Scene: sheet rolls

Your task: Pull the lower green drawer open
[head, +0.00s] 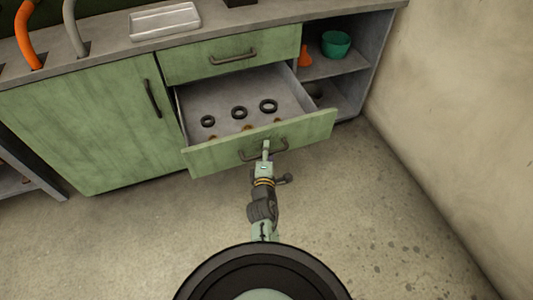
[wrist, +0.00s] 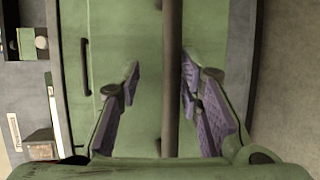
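The lower green drawer (head: 312,128) stands pulled well out of the cabinet, its inside showing. Its dark bar handle (head: 282,146) is on the front panel. My gripper (head: 266,148) is at this handle in the head view. In the wrist view, the handle bar (wrist: 172,90) runs up the picture between the fingers of my gripper (wrist: 160,66). The fingers are spread. The left finger is clear of the bar; the right one is close to it, and I cannot tell whether it touches.
Several dark rings (head: 239,113) and some orange pieces lie in the drawer. A closed upper drawer (head: 205,62) is above it and a closed cabinet door (head: 85,130) to its left. Shelves with a teal bowl (head: 336,44) are at right. The floor (head: 130,245) in front looks clear; a wall (head: 460,130) bounds the right.

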